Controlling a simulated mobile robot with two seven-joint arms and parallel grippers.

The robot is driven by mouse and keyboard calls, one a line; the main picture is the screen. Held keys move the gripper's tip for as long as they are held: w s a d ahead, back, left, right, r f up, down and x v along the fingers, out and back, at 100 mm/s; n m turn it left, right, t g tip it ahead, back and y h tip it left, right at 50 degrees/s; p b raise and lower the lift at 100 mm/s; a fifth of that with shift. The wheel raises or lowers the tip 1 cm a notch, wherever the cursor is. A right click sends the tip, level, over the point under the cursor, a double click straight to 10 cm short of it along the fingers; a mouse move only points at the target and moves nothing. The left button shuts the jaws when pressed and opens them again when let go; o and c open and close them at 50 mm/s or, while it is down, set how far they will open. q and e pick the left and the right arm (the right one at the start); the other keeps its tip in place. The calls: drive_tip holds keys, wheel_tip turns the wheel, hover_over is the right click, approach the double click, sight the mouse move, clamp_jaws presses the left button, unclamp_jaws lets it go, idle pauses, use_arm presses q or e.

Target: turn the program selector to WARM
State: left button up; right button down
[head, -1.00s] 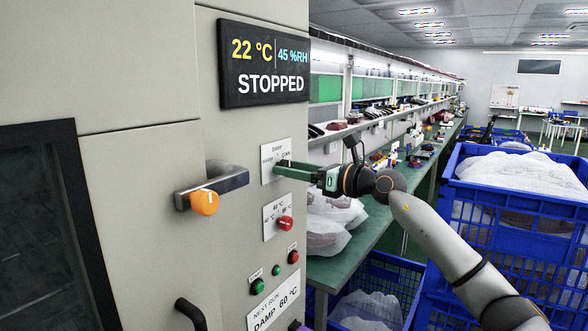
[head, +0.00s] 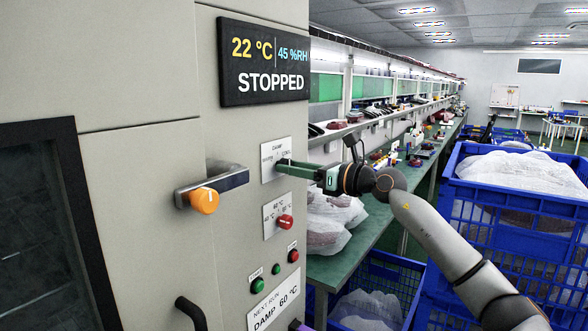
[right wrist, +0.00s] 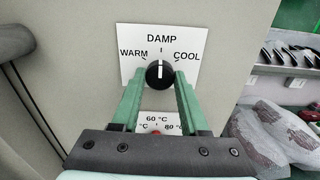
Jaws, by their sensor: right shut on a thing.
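The program selector (right wrist: 159,74) is a round black knob with a white pointer line on a white plate. The plate is marked WARM at left, DAMP at top and COOL at right. The pointer stands upright, at DAMP. My right gripper (right wrist: 160,84) is shut on the knob, with one green finger on each side of it. In the head view my right gripper (head: 283,165) reaches the selector plate (head: 270,149) from the right and hides most of the knob.
Below the selector is a red temperature knob (head: 285,222), then green (head: 258,285) and red (head: 293,256) buttons. An orange-knobbed handle (head: 204,200) juts out at left. The display (head: 264,64) reads STOPPED. A green bench (head: 365,235) and blue crates (head: 520,215) stand at right.

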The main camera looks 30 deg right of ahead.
drive_tip(key=n+b, duration=0.4)
drive_tip(key=n, duration=0.7)
idle(0.3)
drive_tip(key=shift+n, duration=0.4)
drive_tip(key=shift+c, duration=2.1)
unclamp_jaws()
